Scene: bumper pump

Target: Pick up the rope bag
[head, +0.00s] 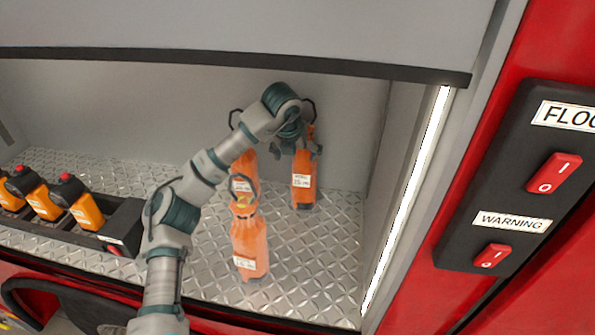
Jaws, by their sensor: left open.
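Several orange rope bags with white labels stand upright on the diamond-plate floor of the compartment. One rope bag (303,188) stands at the back right, with a dark loop at its top. A second rope bag (250,246) stands nearest the front, and a third (243,165) is behind it, partly hidden by my arm. My left gripper (297,152) is open at the top of the back right bag. Its fingers appear to be on either side of the bag's neck; contact cannot be told. My right gripper is not in view.
A black tray (122,222) with several orange, red-capped items stands at the left. A grey wall with a light strip (408,200) bounds the compartment at right. A dark edge (230,60) runs above. Switches (553,173) are on the red panel outside.

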